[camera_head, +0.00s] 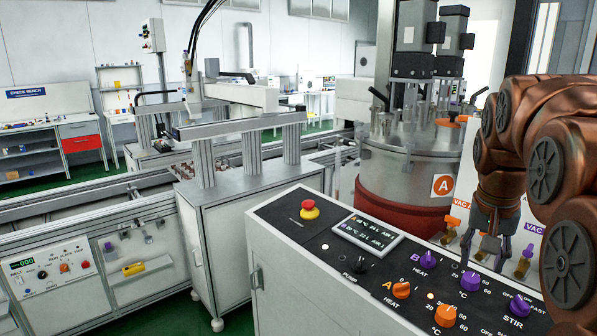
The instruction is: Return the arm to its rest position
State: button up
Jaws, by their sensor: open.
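My copper-coloured arm fills the right side of the head view, bent and reaching down over the control panel (290,232). My gripper (486,252) is open, points down and holds nothing that I can see. Its fingers are above the back part of the panel, close to the purple and orange knobs. A purple knob (470,281) is just below the fingers. I cannot tell whether the fingers touch anything. The arm hides part of the panel's right side and the area behind it.
A steel tank (400,178) marked A stands behind the panel. Brass-coloured valves (524,262) are right of my gripper. A red stop button (309,209) and an orange knob (445,315) rise from the panel. A conveyor frame (90,203) runs left.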

jog(key=s+a+f+n+g+y, duration=0.1)
jog(key=s+a+f+n, duration=0.2)
jog(key=s+a+f, duration=0.6)
jog(key=s+a+f+n+g, duration=0.2)
jog(key=s+a+f+n, duration=0.2)
jog(key=s+a+f, duration=0.4)
jog(key=s+a, duration=0.2)
jog(key=s, duration=0.5)
jog(key=shift+a+f+y, duration=0.35)
jog(key=shift+y, duration=0.05)
dwell(0.4)
